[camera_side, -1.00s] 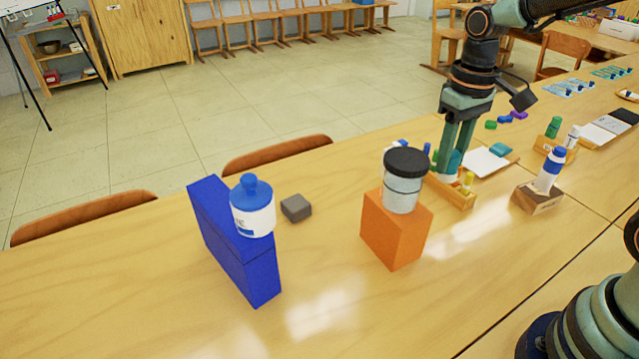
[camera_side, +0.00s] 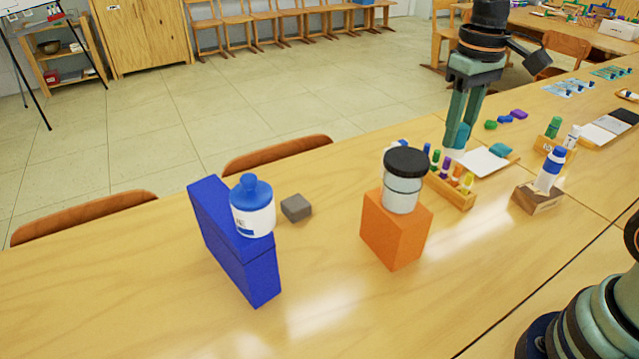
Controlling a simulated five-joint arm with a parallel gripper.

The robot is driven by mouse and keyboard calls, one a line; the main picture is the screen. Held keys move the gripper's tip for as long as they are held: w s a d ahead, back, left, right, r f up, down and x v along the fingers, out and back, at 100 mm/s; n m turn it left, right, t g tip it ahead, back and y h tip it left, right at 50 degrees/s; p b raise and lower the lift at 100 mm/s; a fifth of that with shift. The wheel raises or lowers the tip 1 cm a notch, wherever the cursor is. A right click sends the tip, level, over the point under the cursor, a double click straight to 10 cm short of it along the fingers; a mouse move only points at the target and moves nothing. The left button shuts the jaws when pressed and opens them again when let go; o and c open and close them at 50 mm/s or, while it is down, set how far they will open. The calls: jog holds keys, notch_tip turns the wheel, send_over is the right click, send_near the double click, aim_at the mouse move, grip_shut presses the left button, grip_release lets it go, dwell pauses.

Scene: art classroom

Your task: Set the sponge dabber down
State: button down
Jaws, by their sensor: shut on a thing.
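My gripper (camera_side: 457,140) points down behind the wooden rack, with its fingers shut on the sponge dabber (camera_side: 461,131). The dabber shows as a teal upper part between the fingertips with a pale part below. It is roughly upright. Its lower end is close to the rack's back edge and the white sheet in the picture, and I cannot tell whether it touches anything. The wooden rack (camera_side: 455,194) holds several coloured sticks, green, purple, orange and yellow. A flat white sheet or tray (camera_side: 482,163) with a teal lump (camera_side: 501,150) lies right of the dabber.
A dark-lidded jar (camera_side: 402,190) stands on an orange block (camera_side: 394,233). A blue-capped white bottle (camera_side: 253,210) stands by a tall blue box (camera_side: 232,245), near a grey block (camera_side: 296,208). A wooden holder (camera_side: 539,198) with a blue-white tube is right.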

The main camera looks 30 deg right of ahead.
notch_tip(320, 180, up, 4)
jog(key=shift+f, duration=0.1)
jog(key=shift+n, duration=0.4)
jog(key=w+a, duration=0.1)
jog(key=a, duration=0.2)
jog(key=w+a, duration=0.2)
jog(key=a, duration=0.1)
jog(key=w+a, duration=0.2)
jog(key=a, duration=0.1)
jog(key=shift+w+a+r, duration=0.2)
jog(key=shift+a+r, duration=0.05)
jog(key=w+a+f+n, duration=0.1)
jog(key=w+a, duration=0.1)
jog(key=a, duration=1.3)
jog(key=shift+w+d+f, duration=0.1)
jog(key=shift+d+f, duration=0.05)
jog(key=shift+f, duration=6.1)
jog(key=shift+d+f, duration=0.1)
jog(key=shift+f, duration=6.1)
jog(key=shift+f, duration=0.15)
jog(key=c, duration=0.6)
grip_release()
jog(key=shift+o, duration=0.2)
